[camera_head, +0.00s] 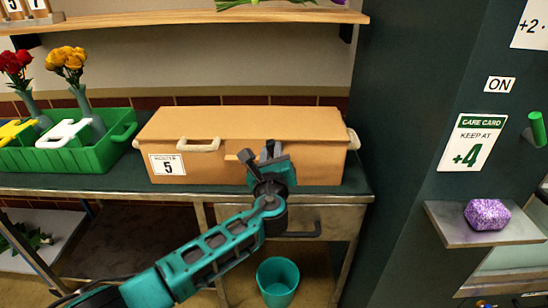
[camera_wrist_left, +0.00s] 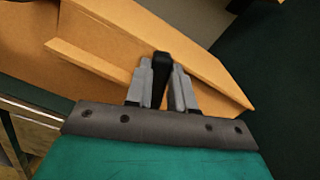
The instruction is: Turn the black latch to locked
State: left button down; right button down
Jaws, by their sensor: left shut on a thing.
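The black latch (camera_wrist_left: 162,75) is between the two fingers of my left gripper (camera_wrist_left: 161,88) in the left wrist view, and the gripper is shut on it. In the head view the left gripper (camera_head: 258,158) is at the front face of the orange-tan box (camera_head: 180,124). The fingers hide most of the latch there, so I cannot tell its exact angle from the head view. The box's lid is down. A white label with the number 5 (camera_head: 168,165) is on its front left. My right gripper is not in view.
A green tray (camera_head: 75,158) with flowers in vases stands left of the box. A drawer handle (camera_head: 303,234) is below the counter, and a teal bin (camera_head: 277,280) is on the floor. A dark green wall with a small shelf (camera_head: 450,229) and purple block (camera_head: 487,213) is at right.

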pick_arm(q)
jog(key=shift+a+f+n+b, duration=0.1)
jog(key=shift+n+b, duration=0.25)
jog(key=shift+n, duration=0.35)
jog(key=shift+a+f+n+b, duration=0.1)
jog(key=shift+n+b, duration=0.2)
jog(key=shift+n, duration=0.4)
jog(key=c, duration=1)
grip_release()
jog(key=shift+o, duration=0.2)
jog(key=s+p, duration=0.1)
jog(key=s, duration=1.2)
jog(key=shift+o, duration=0.5)
